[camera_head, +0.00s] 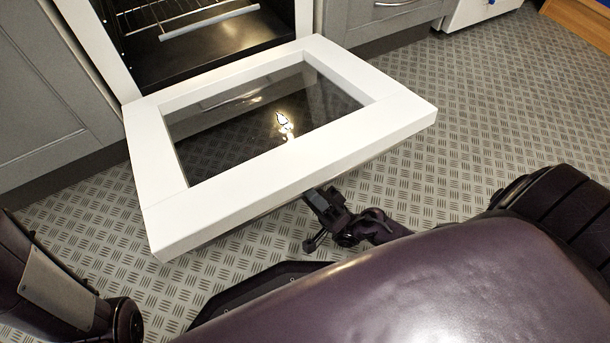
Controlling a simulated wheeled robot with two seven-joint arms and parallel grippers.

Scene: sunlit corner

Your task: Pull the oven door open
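The oven door (372,134) is white with a dark glass pane (265,115). It is folded down and lies close to level, and the oven cavity (200,45) behind it is open to view. My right gripper (318,195) is at the underside of the door's front edge. Its fingertips go out of sight at that edge, so I cannot see whether they hold anything there. My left arm shows at the lower left, but its gripper is not visible.
A wire rack (205,22) is inside the oven. Grey cabinets (45,110) flank the oven on both sides. The patterned metal floor (470,110) is clear to the right of the door. A wooden piece (580,25) stands at the far upper right.

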